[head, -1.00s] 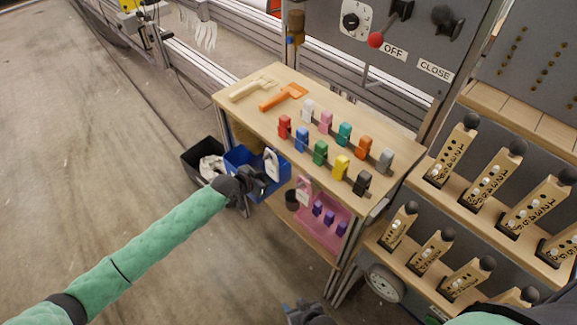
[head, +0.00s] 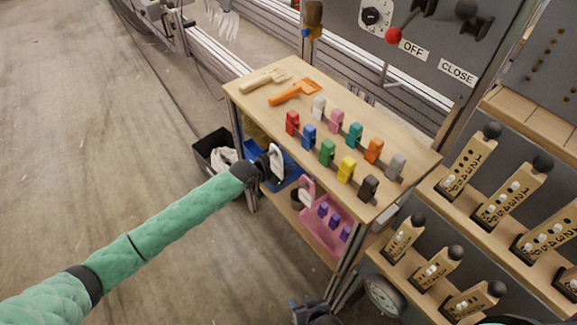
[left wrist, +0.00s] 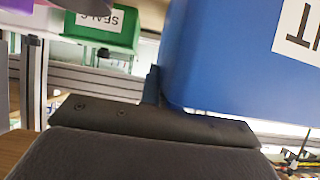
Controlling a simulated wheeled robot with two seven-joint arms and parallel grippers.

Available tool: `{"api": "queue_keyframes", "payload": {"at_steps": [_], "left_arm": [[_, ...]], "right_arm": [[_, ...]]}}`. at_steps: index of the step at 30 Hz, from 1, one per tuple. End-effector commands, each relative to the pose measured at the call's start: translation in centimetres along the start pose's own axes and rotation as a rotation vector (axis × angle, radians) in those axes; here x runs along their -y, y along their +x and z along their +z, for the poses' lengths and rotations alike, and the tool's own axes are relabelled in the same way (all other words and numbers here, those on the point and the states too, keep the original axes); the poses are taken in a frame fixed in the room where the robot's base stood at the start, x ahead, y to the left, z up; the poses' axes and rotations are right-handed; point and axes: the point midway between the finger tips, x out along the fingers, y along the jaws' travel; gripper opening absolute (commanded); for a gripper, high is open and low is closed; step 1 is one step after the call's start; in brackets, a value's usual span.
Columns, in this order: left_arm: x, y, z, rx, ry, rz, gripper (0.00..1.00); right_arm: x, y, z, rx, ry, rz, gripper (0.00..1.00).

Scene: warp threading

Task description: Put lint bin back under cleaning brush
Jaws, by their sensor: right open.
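A blue bin (head: 289,174) sits low at the left end of the wooden bench, partly hidden by my left arm. In the left wrist view a blue bin (left wrist: 215,60) fills the upper right, with a partly visible, upside-down white label that may read LINT. My left gripper (head: 268,166) is at the bin in the head view. One dark finger shows against the bin's left edge in the wrist view; the other finger is hidden, so its grip is unclear. My right gripper (head: 316,312) is open and empty at the bottom of the head view. I cannot make out the cleaning brush.
A black bin (head: 211,150) with pale cloth stands left of the bench. The bench top (head: 265,95) holds several coloured blocks and an orange tool (head: 293,92). A pink tray (head: 327,228) with purple pieces sits below. The floor at left is clear.

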Motion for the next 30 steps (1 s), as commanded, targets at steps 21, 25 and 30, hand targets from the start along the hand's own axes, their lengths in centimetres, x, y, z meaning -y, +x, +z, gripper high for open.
{"api": "queue_keyframes", "payload": {"at_steps": [21, 25, 30], "left_arm": [[0.1, -2.6, 0.0, 0.001, 0.001, -0.001, 0.25], [0.1, -5.0, -0.1, 0.001, 0.001, -0.001, 0.25], [0.0, -8.2, 0.0, 0.002, 0.002, -0.001, 0.25]], "right_arm": [[-0.6, -0.1, -0.3, -0.001, -0.004, 0.006, 0.42], [-0.6, -0.1, -0.7, -0.005, -0.006, 0.006, 0.42], [-0.6, -0.1, -0.8, -0.005, -0.006, 0.006, 0.42]]}}
